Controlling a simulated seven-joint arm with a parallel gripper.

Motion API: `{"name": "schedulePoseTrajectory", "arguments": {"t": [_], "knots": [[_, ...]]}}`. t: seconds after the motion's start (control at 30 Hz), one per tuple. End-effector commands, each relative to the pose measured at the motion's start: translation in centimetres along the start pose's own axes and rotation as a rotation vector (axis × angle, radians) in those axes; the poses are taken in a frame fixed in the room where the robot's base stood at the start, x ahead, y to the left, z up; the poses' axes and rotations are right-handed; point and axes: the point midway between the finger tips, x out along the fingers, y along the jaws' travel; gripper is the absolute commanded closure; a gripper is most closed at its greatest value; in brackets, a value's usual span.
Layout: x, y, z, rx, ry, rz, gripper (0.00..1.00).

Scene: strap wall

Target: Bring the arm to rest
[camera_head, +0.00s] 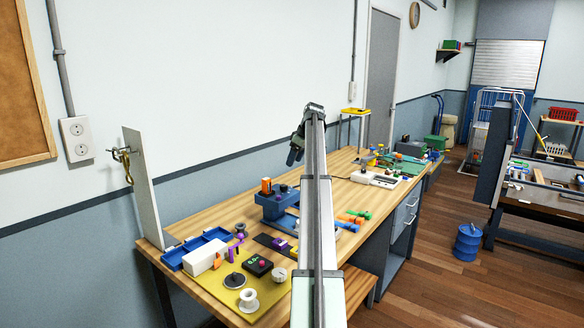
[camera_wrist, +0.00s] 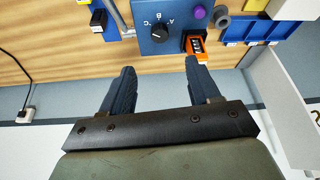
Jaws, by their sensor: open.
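My arm (camera_head: 320,200) stretches over the wooden workbench (camera_head: 210,285) from the bottom of the head view. My gripper (camera_head: 294,154) is at its far end, above the bench near the wall. In the wrist view my gripper (camera_wrist: 158,75) has its two dark blue fingers spread apart with nothing between them. The bench surface and a blue device (camera_wrist: 160,28) with a dial lie beyond the fingertips, apart from them. The arm hides part of the bench in the head view.
The blue device (camera_head: 276,203) with an orange part stands on the bench below my gripper. Left of it are a blue tray (camera_head: 194,250), a white box (camera_head: 205,258) and a spool (camera_head: 249,300). An upright white board (camera_head: 143,190) holds a hook with a strap (camera_head: 127,170).

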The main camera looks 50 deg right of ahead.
Motion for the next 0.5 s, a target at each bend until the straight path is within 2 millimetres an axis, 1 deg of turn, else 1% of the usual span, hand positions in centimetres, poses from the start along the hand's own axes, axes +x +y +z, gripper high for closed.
{"name": "schedulePoseTrajectory", "arguments": {"t": [0.13, 0.5], "knots": [[-0.76, -0.01, 0.01, 0.000, 0.000, -0.001, 0.39], [-0.90, -0.01, 0.03, 0.000, -0.001, -0.001, 0.39]]}}
